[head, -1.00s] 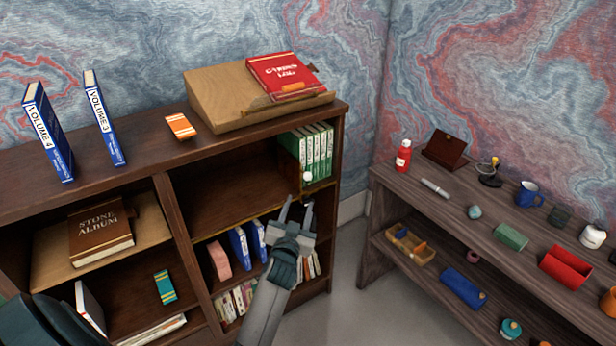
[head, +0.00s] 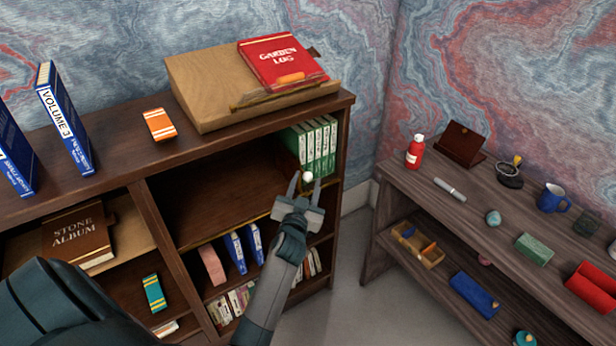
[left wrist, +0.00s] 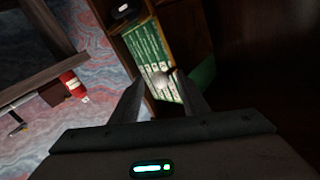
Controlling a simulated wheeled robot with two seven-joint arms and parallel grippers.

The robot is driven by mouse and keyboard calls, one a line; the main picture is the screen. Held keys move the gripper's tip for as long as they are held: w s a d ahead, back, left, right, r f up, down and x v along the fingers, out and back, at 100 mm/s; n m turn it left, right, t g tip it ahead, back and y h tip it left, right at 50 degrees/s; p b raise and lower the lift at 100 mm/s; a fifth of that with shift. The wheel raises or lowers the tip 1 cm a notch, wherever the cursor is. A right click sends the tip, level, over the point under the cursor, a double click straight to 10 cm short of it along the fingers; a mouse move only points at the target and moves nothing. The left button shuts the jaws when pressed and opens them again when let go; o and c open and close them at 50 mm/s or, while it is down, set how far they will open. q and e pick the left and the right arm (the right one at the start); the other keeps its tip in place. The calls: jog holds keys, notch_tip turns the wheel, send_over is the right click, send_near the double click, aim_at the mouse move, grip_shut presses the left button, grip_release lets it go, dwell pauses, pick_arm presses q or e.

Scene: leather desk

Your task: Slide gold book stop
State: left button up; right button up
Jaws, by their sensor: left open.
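A row of green books (head: 318,145) stands upright at the right end of the bookcase's upper compartment. A pale round knob (head: 307,177) shows at the front left of the row; it also shows in the left wrist view (left wrist: 168,73). A thin gold rail (head: 215,236) runs along the shelf's front edge. The gold stop's body is mostly hidden or too dark to make out near the knob. My left gripper (head: 305,183) is open in front of the knob, its fingertips on either side in the picture. I cannot tell whether they touch it. My right gripper is not in view.
The shelf left of the green books is bare. Blue books (head: 236,252) and a pink block (head: 212,265) stand below. A slanted stand (head: 205,95) with a red book (head: 283,62) sits on top. A dark side shelf (head: 450,215) with small objects stands right.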

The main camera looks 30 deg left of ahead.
pick_arm(q)
jog(key=shift+w, duration=0.1)
jog(key=shift+r, duration=0.1)
jog(key=shift+c, duration=1.2)
grip_shut()
